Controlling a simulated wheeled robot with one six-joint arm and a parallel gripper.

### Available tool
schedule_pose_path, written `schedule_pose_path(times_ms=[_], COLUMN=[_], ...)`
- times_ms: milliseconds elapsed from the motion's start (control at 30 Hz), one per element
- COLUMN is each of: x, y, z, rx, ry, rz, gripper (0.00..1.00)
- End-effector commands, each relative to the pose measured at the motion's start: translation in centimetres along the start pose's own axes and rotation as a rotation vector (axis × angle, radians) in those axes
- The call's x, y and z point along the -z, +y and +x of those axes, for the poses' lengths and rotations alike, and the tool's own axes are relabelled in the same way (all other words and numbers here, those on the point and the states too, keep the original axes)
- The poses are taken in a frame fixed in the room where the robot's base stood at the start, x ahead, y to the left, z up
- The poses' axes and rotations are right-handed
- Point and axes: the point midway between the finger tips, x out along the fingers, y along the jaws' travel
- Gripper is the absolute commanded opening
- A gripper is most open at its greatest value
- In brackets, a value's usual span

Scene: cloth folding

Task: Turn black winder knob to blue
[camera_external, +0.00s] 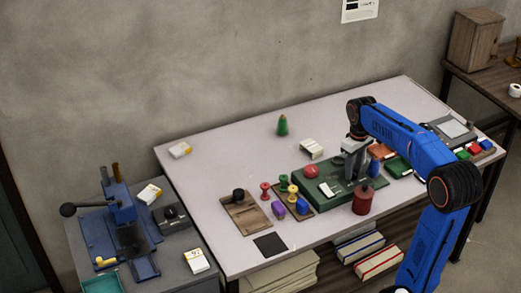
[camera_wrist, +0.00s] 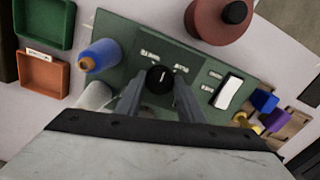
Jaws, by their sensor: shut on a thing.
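The black winder knob (camera_wrist: 160,79) sits on a green panel (camera_wrist: 130,38) in the wrist view. Its white pointer line runs nearly up and down in the picture. Small white labels stand around it, too small to read. My gripper (camera_wrist: 158,92) has one finger on each side of the knob and is shut on it. A blue spool (camera_wrist: 104,54) stands on the panel to the left of the knob. In the outside view my gripper (camera_external: 353,168) is low over the green panel (camera_external: 310,194) and hides the knob.
A white switch (camera_wrist: 229,92) is on the panel right of the knob. Green and orange trays (camera_wrist: 42,74) lie beside the panel. Several colored spools (camera_external: 283,184) are left of it. The table's back left is mostly clear.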

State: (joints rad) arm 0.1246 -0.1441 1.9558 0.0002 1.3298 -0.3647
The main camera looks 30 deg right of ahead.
Motion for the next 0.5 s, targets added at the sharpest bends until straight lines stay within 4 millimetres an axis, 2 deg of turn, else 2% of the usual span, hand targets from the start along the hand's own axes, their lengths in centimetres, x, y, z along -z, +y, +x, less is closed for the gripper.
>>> schedule_pose_path(times_ms=[500], x=[0.01], y=[-0.09], z=[-0.03], rx=[-0.001], ry=[0.000], rz=[0.481], gripper=[0.12])
